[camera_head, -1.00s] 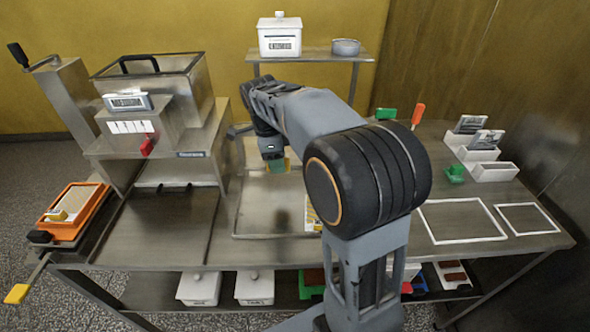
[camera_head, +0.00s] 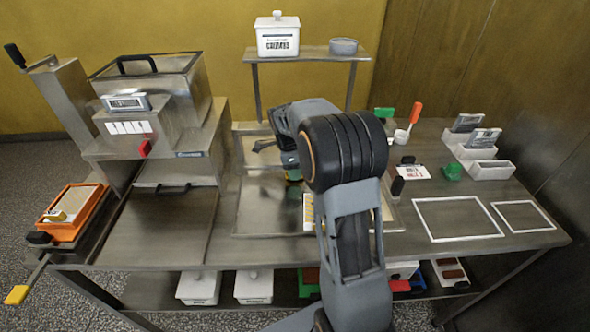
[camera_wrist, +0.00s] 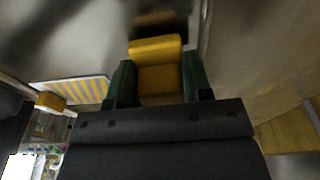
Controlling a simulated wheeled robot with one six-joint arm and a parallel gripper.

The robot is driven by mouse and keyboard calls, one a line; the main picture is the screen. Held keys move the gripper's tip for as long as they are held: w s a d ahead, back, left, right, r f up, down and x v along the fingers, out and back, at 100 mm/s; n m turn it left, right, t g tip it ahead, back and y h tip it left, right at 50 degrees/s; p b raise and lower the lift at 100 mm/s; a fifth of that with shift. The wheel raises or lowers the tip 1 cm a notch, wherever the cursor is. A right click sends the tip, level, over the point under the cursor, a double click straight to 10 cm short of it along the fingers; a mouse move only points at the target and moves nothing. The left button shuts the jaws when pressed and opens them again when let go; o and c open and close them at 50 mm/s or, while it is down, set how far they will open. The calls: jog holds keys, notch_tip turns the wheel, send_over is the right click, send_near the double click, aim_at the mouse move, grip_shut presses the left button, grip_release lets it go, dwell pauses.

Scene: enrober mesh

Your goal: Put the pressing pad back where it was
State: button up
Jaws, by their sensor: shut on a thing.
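My gripper (camera_wrist: 158,88) is shut on a yellow block (camera_wrist: 157,68), which appears to be the pressing pad, held between its dark green fingers over a shiny metal surface. In the head view my gripper (camera_head: 291,172) is above the steel tray (camera_head: 262,215) in the middle of the table, and my arm partly hides it. The pad itself is hard to make out there. A yellow-and-grey striped plate (camera_wrist: 72,91) lies left of the gripper in the wrist view; it shows in the head view (camera_head: 308,212) beside my arm. I cannot tell whether the pad touches anything.
A steel machine (camera_head: 160,115) stands at the left, with an orange tray (camera_head: 72,212) beside it. White outlined squares (camera_head: 457,218), a label card (camera_head: 412,172), a green piece (camera_head: 452,172) and white card holders (camera_head: 484,167) are at the right. A shelf (camera_head: 345,55) stands behind.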

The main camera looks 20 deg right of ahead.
jog(key=shift+f, duration=0.3)
jog(key=shift+f, duration=0.2)
jog(key=o, duration=0.5)
jog(key=shift+o, duration=0.2)
jog(key=shift+r, duration=0.1)
